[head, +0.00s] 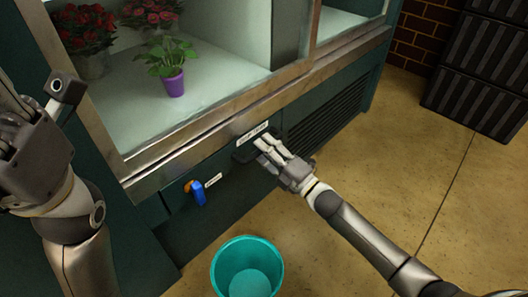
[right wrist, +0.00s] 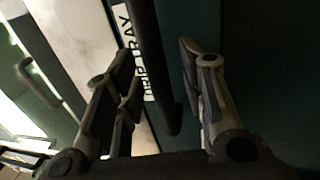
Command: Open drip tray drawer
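The drip tray drawer is in the green cabinet's lower front, marked by a white label (head: 253,133); its "DRIP TRAY" lettering shows in the right wrist view (right wrist: 150,85). The drawer looks shut. Its dark bar handle (right wrist: 152,65) runs between the fingers of my right gripper (right wrist: 158,62), with a gap showing on the right side. In the head view the right gripper (head: 261,147) reaches the handle and hides part of it. My left gripper (head: 12,112) is raised at the left, away from the drawer; its fingertips are partly cut off.
A blue valve handle (head: 198,193) sticks out left of the drawer. A teal bucket (head: 247,270) stands on the floor below. Potted flowers, including a purple pot (head: 173,83), stand inside the cabinet. Black crates (head: 480,75) are at the far right. Floor at right is clear.

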